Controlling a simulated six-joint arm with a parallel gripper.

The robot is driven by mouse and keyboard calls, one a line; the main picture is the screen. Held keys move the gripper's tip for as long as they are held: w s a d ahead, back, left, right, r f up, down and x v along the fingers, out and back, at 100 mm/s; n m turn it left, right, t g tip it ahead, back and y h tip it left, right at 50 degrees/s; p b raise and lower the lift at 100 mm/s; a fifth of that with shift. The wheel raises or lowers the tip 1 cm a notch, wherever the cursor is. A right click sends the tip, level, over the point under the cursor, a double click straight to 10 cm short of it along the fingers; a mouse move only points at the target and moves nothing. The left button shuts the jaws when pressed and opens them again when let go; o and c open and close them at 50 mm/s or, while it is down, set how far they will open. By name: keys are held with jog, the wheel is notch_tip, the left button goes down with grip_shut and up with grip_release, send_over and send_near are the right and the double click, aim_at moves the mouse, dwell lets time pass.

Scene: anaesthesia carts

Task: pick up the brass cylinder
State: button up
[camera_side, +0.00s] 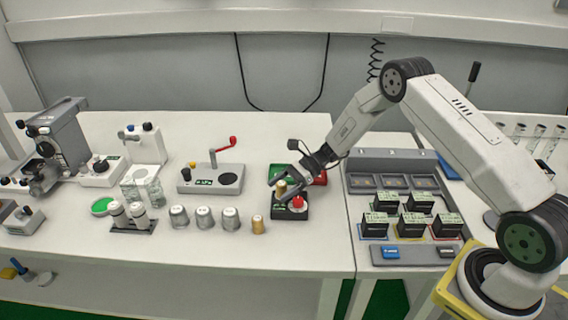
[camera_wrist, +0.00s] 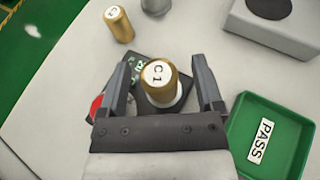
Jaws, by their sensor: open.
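A brass cylinder (camera_wrist: 157,84) with a white top label "C1" stands on a black fixture (camera_side: 290,213) with a red button (camera_side: 298,202). In the side view this cylinder (camera_side: 281,188) shows between the fingers. My gripper (camera_wrist: 161,63) is open, with one finger on each side of the C1 cylinder. Gaps show between the cylinder and both fingers in the wrist view. In the side view my gripper (camera_side: 284,182) reaches down from the right over the fixture. A second brass cylinder (camera_wrist: 119,25), labelled "C2", stands apart on the white table; it also shows in the side view (camera_side: 258,225).
Several silver capped cylinders (camera_side: 204,218) stand in a row left of C2. A grey device with a red lever (camera_side: 212,178) stands behind them. The table front is clear.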

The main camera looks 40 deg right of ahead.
dwell(0.4)
grip_shut()
jog(key=shift+r, duration=0.15)
jog(key=shift+r, duration=0.8)
jog(key=s+r, duration=0.1)
jog(key=r, duration=0.1)
jog(key=s+r, duration=0.3)
jog(key=r, duration=0.2)
jog(key=shift+s+d, duration=0.1)
jog(key=shift+s, duration=0.2)
jog(key=s+r, duration=0.4)
jog(key=s, duration=0.5)
jog(key=shift+s, duration=0.2)
jog(key=shift+w+r, duration=0.1)
